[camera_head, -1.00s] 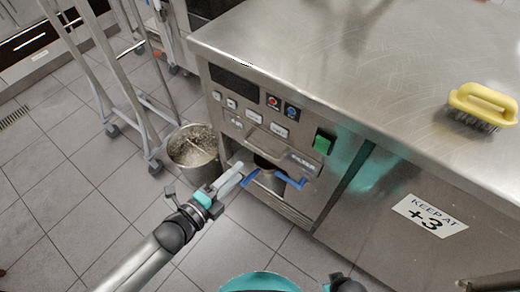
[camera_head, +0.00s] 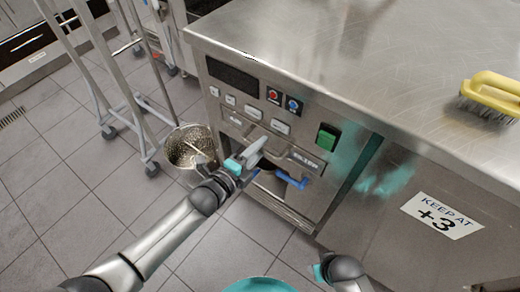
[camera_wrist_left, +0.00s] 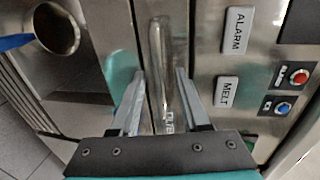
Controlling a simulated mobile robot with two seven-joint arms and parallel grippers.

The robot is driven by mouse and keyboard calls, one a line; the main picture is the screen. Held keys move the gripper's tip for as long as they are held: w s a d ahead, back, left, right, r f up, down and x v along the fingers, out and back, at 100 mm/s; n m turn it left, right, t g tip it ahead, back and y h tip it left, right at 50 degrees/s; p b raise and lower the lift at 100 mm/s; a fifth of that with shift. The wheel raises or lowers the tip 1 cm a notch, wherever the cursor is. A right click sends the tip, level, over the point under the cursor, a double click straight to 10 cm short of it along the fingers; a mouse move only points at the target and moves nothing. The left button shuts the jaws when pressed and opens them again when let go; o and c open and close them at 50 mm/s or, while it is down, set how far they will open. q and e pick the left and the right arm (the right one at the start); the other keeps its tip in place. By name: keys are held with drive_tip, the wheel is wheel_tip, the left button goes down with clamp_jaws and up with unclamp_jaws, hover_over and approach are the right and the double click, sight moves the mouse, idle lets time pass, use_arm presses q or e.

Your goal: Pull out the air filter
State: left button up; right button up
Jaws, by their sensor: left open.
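The filter panel sits in the front of the steel machine (camera_head: 268,150), below the buttons, with a long bar handle and a label (camera_head: 305,162) at its right end. My left gripper (camera_head: 257,148) is in front of this panel, fingers toward it, hiding part of the handle. In the left wrist view, the open fingers (camera_wrist_left: 160,85) stand either side of the handle bar (camera_wrist_left: 158,45), which runs between them. Whether they touch it I cannot tell. Part of my right arm shows at the bottom; its fingers do not.
A blue-handled outlet (camera_head: 292,182) sits just below the panel. A green switch (camera_head: 327,137) is to the right. A metal bucket (camera_head: 190,146) and a wheeled rack (camera_head: 112,70) stand at left. A yellow brush (camera_head: 493,88) lies on the worktop.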

use_arm(q)
drive_tip(key=shift+w+d, duration=0.15)
drive_tip(key=shift+w, duration=0.15)
drive_tip(key=shift+c, duration=0.3)
clamp_jaws()
idle(1.1)
